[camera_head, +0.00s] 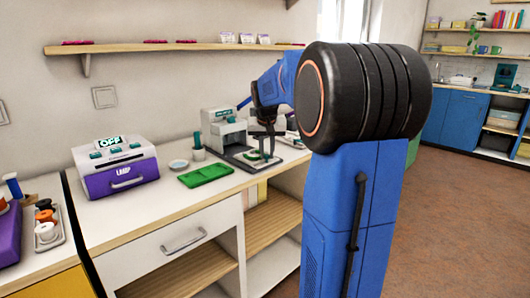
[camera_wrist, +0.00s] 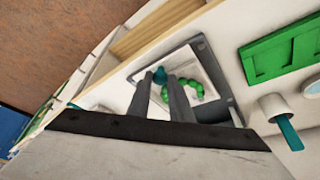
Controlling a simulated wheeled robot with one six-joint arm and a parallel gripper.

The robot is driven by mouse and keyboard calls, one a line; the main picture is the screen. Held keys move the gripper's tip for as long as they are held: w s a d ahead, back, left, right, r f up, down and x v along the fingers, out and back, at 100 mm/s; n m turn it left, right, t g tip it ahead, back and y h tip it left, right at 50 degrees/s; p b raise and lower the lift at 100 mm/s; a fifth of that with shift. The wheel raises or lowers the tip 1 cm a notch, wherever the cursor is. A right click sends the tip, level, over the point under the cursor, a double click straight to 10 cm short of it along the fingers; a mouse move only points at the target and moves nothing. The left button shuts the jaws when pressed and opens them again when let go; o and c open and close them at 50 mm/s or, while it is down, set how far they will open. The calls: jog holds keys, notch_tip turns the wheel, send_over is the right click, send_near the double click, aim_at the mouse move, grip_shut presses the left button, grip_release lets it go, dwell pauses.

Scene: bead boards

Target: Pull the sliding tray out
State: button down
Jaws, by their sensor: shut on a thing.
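The sliding tray (camera_head: 238,159) is a flat dark-rimmed tray at the front of a grey-white machine (camera_head: 222,138) on the white counter. It stands out from the machine's front. In the wrist view the tray (camera_wrist: 215,58) carries a white sheet or plate with a curved row of green beads (camera_wrist: 203,92). My gripper (camera_head: 265,153) points down over the tray's front part. In the wrist view my gripper (camera_wrist: 161,84) is shut on a small teal knob (camera_wrist: 159,74) at the tray. The knob's base is partly hidden by the fingers.
A green board (camera_head: 204,175), a white cup with a teal item (camera_head: 198,153) and a small dish (camera_head: 178,164) lie left of the tray. The counter's front edge is close to the tray.

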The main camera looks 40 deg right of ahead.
jog(key=c, duration=1.6)
grip_release()
jog(key=shift+s, duration=0.25)
jog(key=shift+r, duration=0.15)
jog(key=v, duration=1.7)
jog(key=shift+w+r, duration=0.1)
jog(key=s+a+f+n+y, duration=0.1)
jog(key=s+a+f+n, duration=0.1)
jog(key=s+a+f, duration=0.55)
jog(key=s+a+f+n+y, duration=0.15)
jog(key=s+a+f, duration=0.3)
jog(key=a, duration=0.55)
jog(key=s+a+f+n, duration=0.1)
jog(key=s+a+f, duration=0.1)
jog(key=s+f, duration=0.2)
jog(key=s+a+f+n, duration=0.2)
jog(key=s+a+f, duration=0.1)
jog(key=s+f, duration=0.2)
jog(key=s+a+f+n+t, duration=0.1)
jog(key=s+a+f, duration=0.2)
jog(key=s+f, duration=0.2)
jog(key=shift+s+a+f+n+y, duration=0.1)
jog(key=shift+s+f+n+y, duration=0.15)
jog(key=shift+f, duration=0.3)
